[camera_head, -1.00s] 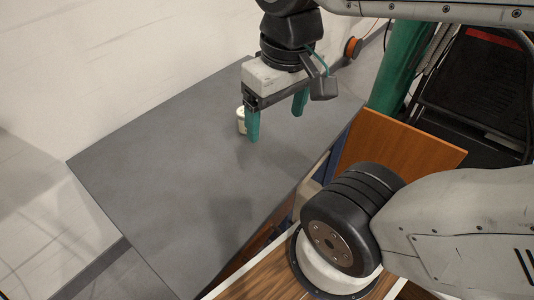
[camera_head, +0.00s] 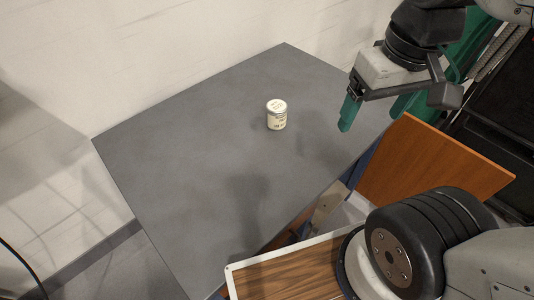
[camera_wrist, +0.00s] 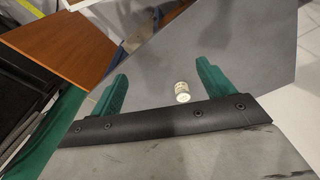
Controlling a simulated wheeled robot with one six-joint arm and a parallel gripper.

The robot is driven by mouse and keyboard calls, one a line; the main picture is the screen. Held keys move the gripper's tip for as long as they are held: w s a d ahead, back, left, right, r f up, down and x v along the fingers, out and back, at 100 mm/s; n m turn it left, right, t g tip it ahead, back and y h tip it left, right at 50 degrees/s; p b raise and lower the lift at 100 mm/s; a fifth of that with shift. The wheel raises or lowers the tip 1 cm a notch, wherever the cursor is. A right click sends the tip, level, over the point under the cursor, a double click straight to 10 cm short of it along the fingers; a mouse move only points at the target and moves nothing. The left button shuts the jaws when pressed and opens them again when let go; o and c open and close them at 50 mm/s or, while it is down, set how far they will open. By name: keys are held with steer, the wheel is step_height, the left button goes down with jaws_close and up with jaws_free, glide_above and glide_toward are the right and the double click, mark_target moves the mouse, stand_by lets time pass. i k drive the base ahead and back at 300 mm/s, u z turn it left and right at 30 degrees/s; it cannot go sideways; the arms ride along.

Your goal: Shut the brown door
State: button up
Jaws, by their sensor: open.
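The brown door (camera_head: 432,168) is a flat wooden panel at the right of the head view, standing out open beside the grey table. It also shows in the wrist view (camera_wrist: 62,40) at the upper left. My gripper (camera_head: 372,112) has green fingers and is above the table's right edge, to the upper left of the door and apart from it. Its fingers are spread with nothing between them that it holds; they also show in the wrist view (camera_wrist: 163,80). The cabinet opening that the door belongs to is mostly hidden by my arm.
A small cream can (camera_head: 277,115) stands on the grey table (camera_head: 190,170), left of my gripper. A wood-grain surface with a white rim (camera_head: 290,275) lies at the bottom. Dark equipment (camera_head: 500,130) stands at the right. A pale wall runs behind the table.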

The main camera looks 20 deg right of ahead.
mark_target(412, 158)
steer(key=k, duration=1.1)
steer(key=z, duration=0.2)
steer(key=i, duration=0.8)
steer(key=z, duration=0.9)
steer(key=i, duration=0.7)
steer(key=z, duration=0.5)
